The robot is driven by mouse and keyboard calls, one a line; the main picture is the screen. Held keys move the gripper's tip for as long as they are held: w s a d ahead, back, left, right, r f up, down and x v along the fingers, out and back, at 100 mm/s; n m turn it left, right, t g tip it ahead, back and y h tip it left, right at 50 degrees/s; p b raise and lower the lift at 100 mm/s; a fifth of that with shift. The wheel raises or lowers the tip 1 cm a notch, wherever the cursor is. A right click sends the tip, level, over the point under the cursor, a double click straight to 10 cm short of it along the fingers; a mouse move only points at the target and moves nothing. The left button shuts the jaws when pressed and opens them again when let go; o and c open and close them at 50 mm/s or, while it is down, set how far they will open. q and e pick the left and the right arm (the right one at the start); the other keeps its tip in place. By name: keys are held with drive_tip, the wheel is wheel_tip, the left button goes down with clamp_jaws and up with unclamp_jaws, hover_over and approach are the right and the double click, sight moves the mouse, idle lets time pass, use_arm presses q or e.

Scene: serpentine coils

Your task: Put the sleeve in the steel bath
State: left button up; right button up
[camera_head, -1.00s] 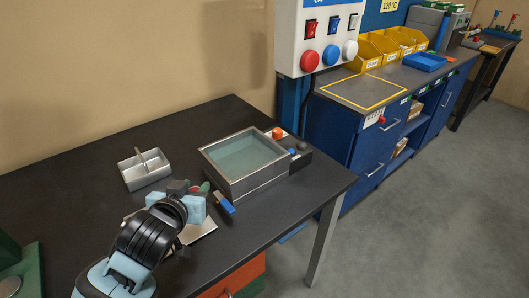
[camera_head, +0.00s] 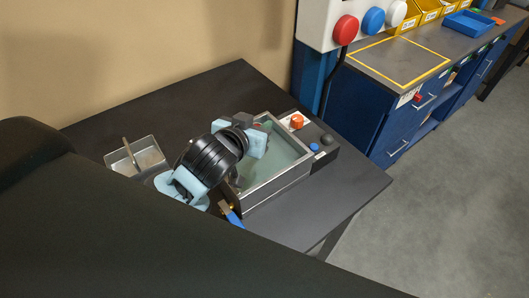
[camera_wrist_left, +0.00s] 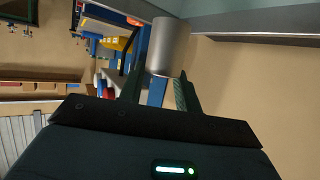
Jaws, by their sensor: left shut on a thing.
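The steel bath (camera_head: 280,186) is an open rectangular tank of greenish liquid on the dark table. My left gripper (camera_head: 264,127) is over the back part of the bath opening in the head view. In the left wrist view the sleeve (camera_wrist_left: 168,47), a plain silver cylinder, sits between the fingers of my left gripper (camera_wrist_left: 160,88), which is shut on it. The sleeve sticks out past the fingertips. In the head view the gripper and wrist hide most of the sleeve, so its height above the liquid cannot be told. My right gripper is not in view.
A divided metal tray (camera_head: 152,158) stands left of the bath. A blue-handled tool (camera_head: 233,217) lies by the bath's front corner. A control block with an orange knob (camera_head: 297,121) adjoins the bath's right side. A large dark shape hides the lower left. The table's right end is clear.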

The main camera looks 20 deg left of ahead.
use_arm(q)
drive_tip(key=shift+w+d, duration=0.1)
drive_tip(key=shift+w, duration=0.2)
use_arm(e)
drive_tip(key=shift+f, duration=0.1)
